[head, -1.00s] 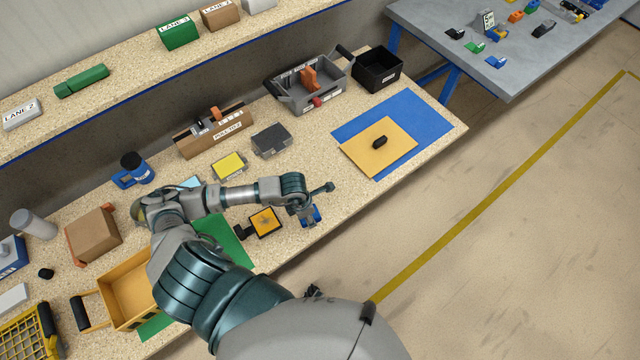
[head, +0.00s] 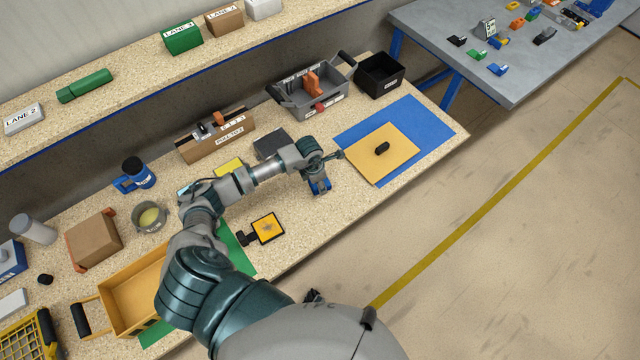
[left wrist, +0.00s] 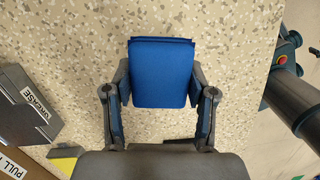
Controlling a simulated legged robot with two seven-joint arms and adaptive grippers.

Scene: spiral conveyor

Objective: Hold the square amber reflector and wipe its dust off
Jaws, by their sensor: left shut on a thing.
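The square amber reflector (head: 267,228) has a black rim and a dark mark in its middle. It rests on the worktop in the head view, with a black piece (head: 246,239) at its left side. My left gripper (head: 321,187) is shut on a folded blue cloth or pad (left wrist: 163,73), to the upper right of the reflector and apart from it. In the left wrist view the two fingers grip the blue piece from both sides. My right gripper is not in view.
A green mat (head: 238,259) lies left of the reflector. An amber bin (head: 130,292) and a metal cup (head: 149,217) stand further left. A grey case (head: 271,143) is behind the gripper. A tan board (head: 376,163) on a blue mat (head: 425,117) lies right. Worktop right of the reflector is clear.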

